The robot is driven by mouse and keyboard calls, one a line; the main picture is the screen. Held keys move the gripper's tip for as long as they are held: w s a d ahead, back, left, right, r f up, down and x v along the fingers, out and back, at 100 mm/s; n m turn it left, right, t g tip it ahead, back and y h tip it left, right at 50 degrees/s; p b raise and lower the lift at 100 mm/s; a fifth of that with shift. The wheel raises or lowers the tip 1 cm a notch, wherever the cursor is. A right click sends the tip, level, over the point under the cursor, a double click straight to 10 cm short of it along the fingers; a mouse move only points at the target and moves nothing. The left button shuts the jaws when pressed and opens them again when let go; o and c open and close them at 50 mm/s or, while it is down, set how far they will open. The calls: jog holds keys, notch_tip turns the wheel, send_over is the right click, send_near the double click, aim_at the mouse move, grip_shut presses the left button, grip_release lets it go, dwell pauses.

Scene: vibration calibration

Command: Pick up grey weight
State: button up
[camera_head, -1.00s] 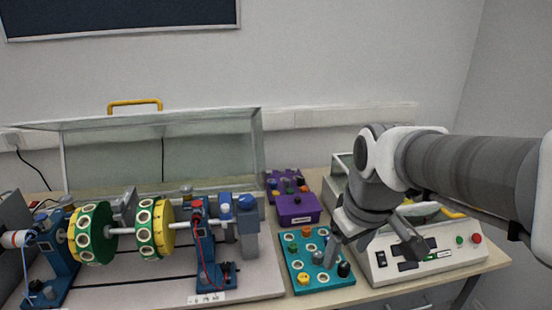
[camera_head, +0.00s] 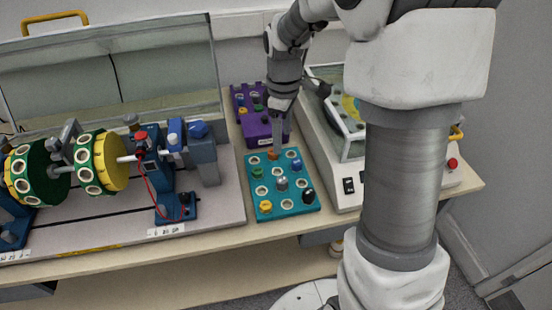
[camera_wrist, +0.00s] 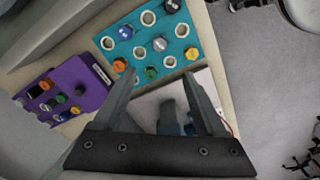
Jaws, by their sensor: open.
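The grey weight (camera_head: 282,183) stands in the middle of the teal tray (camera_head: 296,211), with the blue, green, orange, yellow and black weights around it. In the wrist view the grey weight (camera_wrist: 160,44) shows beyond the fingertips, near the middle of the tray. My gripper (camera_wrist: 158,76) is open and empty, with its fingers spread and tips near the green weight (camera_wrist: 151,73) in the picture. In the head view my gripper (camera_head: 278,125) hangs at the back edge of the tray, over the purple box's front, apart from the grey weight.
The purple box (camera_head: 262,128) stands behind the tray. A rotor rig with green and yellow discs (camera_head: 102,163) is at the left. A white control unit (camera_head: 343,150) stands close on the right, partly hidden by my arm. The table's front edge is bare.

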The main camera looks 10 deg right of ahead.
jog(key=b, duration=0.1)
send_near(282, 180)
notch_tip(282, 180, down, 5)
jog(key=shift+w+f, duration=0.1)
notch_tip(282, 180, down, 5)
jog(key=shift+d+f+b, duration=0.1)
jog(key=shift+b, duration=0.2)
grip_shut()
dwell(0.3)
